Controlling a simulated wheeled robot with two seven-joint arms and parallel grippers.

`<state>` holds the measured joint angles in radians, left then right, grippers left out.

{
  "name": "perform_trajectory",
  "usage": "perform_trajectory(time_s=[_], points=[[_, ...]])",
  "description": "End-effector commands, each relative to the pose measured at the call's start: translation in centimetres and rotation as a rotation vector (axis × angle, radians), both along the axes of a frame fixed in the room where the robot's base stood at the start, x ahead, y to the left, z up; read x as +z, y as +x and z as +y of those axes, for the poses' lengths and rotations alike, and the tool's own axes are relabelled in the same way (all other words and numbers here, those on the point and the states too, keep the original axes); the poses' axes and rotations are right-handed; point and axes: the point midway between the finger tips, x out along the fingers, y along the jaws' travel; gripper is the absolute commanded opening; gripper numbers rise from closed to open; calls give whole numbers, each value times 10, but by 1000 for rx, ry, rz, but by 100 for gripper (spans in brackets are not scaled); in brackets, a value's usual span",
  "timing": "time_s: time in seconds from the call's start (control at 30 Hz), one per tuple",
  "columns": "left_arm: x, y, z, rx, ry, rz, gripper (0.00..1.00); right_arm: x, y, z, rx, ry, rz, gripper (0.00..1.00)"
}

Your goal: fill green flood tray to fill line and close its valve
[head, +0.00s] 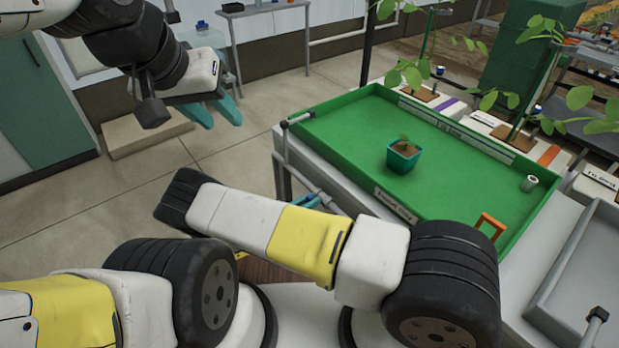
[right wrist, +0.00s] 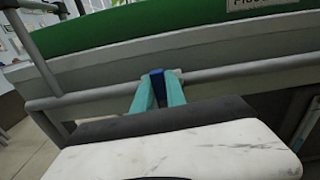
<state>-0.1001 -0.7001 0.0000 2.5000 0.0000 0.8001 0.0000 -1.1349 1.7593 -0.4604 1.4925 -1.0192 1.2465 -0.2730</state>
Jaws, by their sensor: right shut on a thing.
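The green flood tray (head: 340,110) stands on a grey bench at the right of the head view; its near wall shows in the right wrist view (right wrist: 150,33). In the right wrist view, my right gripper (right wrist: 158,82) is shut on a blue valve handle (right wrist: 157,72) on the grey pipe (right wrist: 225,75) under the tray. In the head view my arm partly hides this gripper (head: 303,202). My left gripper (head: 214,112) is open and empty, above the floor.
A teal pot with a seedling (head: 403,156), a white cylinder (head: 529,183) and an orange frame (head: 490,227) are in the tray. A grey tray (head: 575,262) stands at the right. A low beige box (head: 145,140) lies on the floor at left. Floor between is clear.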

Motion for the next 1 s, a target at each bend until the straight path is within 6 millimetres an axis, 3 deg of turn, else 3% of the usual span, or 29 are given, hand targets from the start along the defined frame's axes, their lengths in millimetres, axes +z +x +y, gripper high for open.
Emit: perform_trajectory(time_s=[0.7,1.0], points=[[0,0,0,0,0,0,36,-3,8,7,1,-295,390,0],[0,0,0,0,0,0,36,-5,10,9,2,-360,475,0]])
